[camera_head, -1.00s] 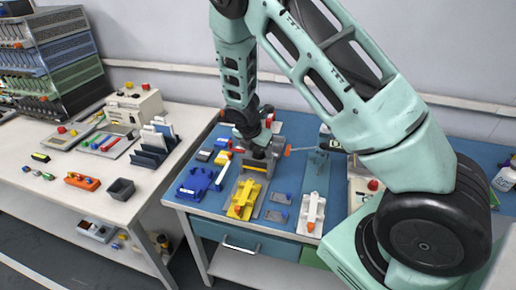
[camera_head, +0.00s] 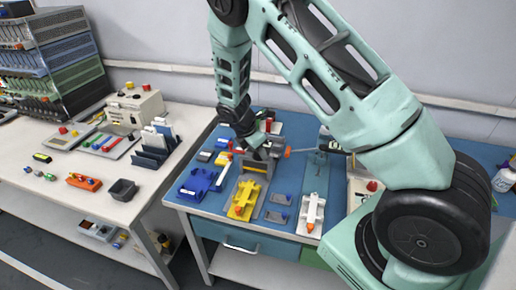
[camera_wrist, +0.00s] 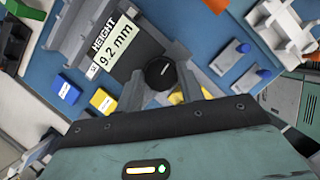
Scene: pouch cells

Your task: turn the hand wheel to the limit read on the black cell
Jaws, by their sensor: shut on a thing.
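The hand wheel (camera_wrist: 160,73) is a round black knob with a white mark, seen in the wrist view just below the display. My gripper (camera_wrist: 163,84) has its grey fingers on either side of the wheel and is shut on it. The display (camera_wrist: 119,47) beside it reads HEIGHT 9.2 mm. In the head view my gripper (camera_head: 256,151) is at the grey fixture (camera_head: 268,158) on the blue bench, and my wrist hides the wheel. I cannot pick out the black cell or any limit written on it.
The blue bench holds a blue holder (camera_head: 197,184), a yellow fixture (camera_head: 243,200) and a white fixture (camera_head: 311,214) in front of the grey one. A white table at left carries a dark rack (camera_head: 152,153), a grey bin (camera_head: 122,190) and an orange block (camera_head: 84,182).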

